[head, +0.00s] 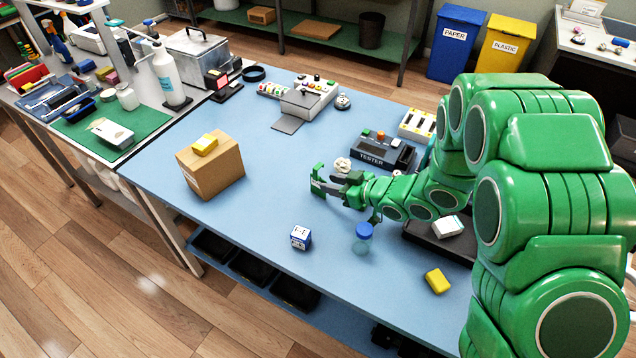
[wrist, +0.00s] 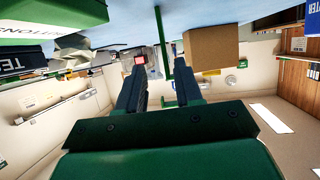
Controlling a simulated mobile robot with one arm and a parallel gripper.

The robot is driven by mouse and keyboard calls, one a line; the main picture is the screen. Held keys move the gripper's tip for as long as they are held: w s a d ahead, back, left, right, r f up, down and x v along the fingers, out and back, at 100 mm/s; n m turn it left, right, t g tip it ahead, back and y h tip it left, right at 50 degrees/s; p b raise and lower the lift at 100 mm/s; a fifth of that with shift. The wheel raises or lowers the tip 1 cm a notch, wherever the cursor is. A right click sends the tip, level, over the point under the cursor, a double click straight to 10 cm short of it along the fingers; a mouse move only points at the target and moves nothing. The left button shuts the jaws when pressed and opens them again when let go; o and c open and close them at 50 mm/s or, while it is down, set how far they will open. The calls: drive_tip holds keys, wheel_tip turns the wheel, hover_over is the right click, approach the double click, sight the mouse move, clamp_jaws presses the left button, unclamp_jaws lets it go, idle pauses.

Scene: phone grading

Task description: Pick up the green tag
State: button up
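In the head view the green tag (head: 317,179) appears as a thin green shape with a small white mark, at the tips of my gripper (head: 335,184) above the blue table (head: 240,240). In the wrist view, a narrow upright green strip (wrist: 163,45), likely the tag edge-on, shows between the dark fingers of my gripper (wrist: 160,85). The fingers stand apart, with gaps visible on both sides of the strip. I see no clear contact with it. The tag's face and lower end are partly hidden.
A crumpled white piece (head: 342,164) and the tester (head: 385,152) lie behind my gripper. A blue-and-white cube (head: 301,237), a blue-capped jar (head: 363,238) and a yellow block (head: 437,281) stand in front.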

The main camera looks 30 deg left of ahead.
sight(318, 195)
drive_tip(key=x, duration=0.4)
drive_tip(key=shift+s, duration=0.4)
drive_tip(key=shift+w+a+f, duration=0.15)
drive_tip(key=shift+a+f, duration=0.1)
drive_tip(key=shift+a, duration=0.3)
clamp_jaws()
